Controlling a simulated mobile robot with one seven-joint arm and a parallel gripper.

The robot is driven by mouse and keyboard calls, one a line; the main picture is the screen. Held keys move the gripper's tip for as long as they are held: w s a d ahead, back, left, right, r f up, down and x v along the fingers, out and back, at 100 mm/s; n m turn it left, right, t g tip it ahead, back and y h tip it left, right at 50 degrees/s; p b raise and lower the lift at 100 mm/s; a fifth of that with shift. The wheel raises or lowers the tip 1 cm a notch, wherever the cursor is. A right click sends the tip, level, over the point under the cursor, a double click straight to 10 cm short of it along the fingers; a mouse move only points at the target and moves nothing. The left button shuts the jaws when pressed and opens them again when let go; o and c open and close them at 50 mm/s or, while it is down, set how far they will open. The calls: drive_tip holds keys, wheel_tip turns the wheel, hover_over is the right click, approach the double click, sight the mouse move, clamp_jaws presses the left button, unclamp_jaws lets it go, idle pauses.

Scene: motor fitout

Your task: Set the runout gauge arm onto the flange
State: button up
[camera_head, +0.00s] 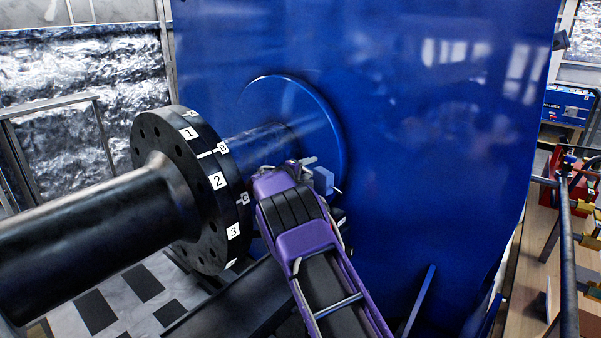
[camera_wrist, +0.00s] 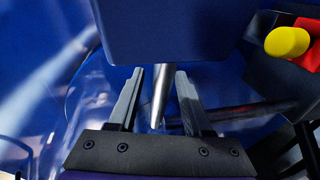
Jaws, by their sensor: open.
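The black flange (camera_head: 205,185), with bolt holes and white number and letter tags, joins two dark shaft sections at the left. My gripper (camera_head: 308,166) is to the right of the flange, in front of the blue housing. In the wrist view its two fingers (camera_wrist: 160,98) are apart. A silver rod (camera_wrist: 160,92) shows between them, below a dark blue block (camera_wrist: 170,30); contact with the fingers cannot be told. A small blue block (camera_head: 323,181) is beside my gripper in the head view. I cannot tell whether rod and block are the runout gauge arm.
The large blue housing (camera_head: 420,110) fills the middle, with a round blue plate (camera_head: 325,125) around the shaft. A yellow knob (camera_wrist: 287,41) on a red part shows at the wrist view's right. A wooden bench (camera_head: 540,220) with tools and a rail stands at far right.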

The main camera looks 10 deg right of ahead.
drive_tip(key=b+v, duration=0.1)
drive_tip(key=v, duration=1)
drive_tip(key=shift+a, duration=0.15)
drive_tip(key=shift+s, duration=0.15)
